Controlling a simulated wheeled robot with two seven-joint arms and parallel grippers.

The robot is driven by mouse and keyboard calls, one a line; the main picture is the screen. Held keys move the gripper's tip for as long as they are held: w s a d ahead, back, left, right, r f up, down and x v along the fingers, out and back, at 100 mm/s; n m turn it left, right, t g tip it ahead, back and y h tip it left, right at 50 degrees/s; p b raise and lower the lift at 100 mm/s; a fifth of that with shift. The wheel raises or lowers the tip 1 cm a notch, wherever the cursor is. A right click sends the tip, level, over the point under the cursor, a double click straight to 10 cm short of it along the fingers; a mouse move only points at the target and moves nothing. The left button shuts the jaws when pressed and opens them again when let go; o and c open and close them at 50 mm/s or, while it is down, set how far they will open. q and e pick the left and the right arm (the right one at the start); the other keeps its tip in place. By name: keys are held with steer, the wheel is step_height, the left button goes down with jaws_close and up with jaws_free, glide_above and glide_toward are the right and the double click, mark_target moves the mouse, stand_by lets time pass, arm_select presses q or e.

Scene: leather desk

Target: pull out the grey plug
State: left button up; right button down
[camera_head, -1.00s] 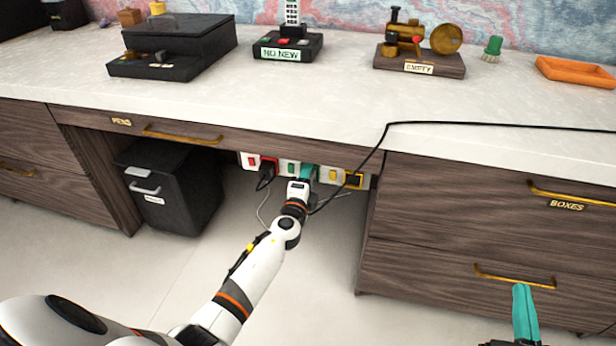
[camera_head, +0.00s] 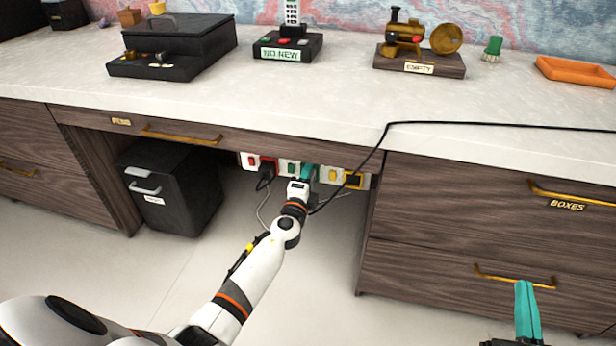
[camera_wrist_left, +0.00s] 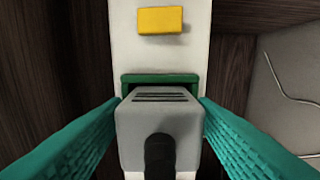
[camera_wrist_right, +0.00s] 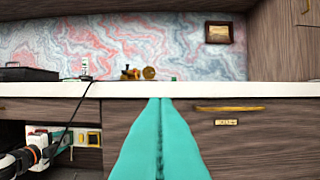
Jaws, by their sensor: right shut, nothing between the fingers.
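The grey plug (camera_wrist_left: 160,130) sits in a green-rimmed socket (camera_wrist_left: 160,79) of the white power strip (camera_head: 308,172) under the desk. A black cord (camera_wrist_left: 160,160) comes out of its near face. My left gripper (camera_wrist_left: 159,102) reaches in at the strip with its teal fingers on both sides of the plug. The fingertips lie very close to the plug's sides; I cannot tell if they press on it. In the head view my left gripper (camera_head: 308,174) hides the plug. My right gripper (camera_head: 525,285) is shut and empty in front of the right drawers; its fingers fill the right wrist view (camera_wrist_right: 160,102).
A black bin (camera_head: 170,188) stands left of my left arm. Drawers (camera_head: 470,220) close off the right side. A black cable (camera_head: 385,135) hangs over the desk edge.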

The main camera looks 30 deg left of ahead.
arm_select(q)
steer(key=o, duration=0.4)
steer(key=shift+o, duration=0.2)
steer(key=shift+s, duration=0.35)
steer(key=p+v, duration=0.1)
steer(key=v, duration=1)
arm_select(e)
steer(key=shift+d+f+g+h, duration=0.25)
steer(key=shift+f+g, duration=0.55)
steer(key=shift+f, duration=0.4)
steer(key=shift+d+f+g+h, duration=0.15)
steer(key=shift+f+g+h, duration=0.1)
steer(key=shift+f+g, duration=0.75)
arm_select(q)
steer(key=shift+s+d, duration=0.15)
arm_select(e)
steer(key=shift+f, duration=0.15)
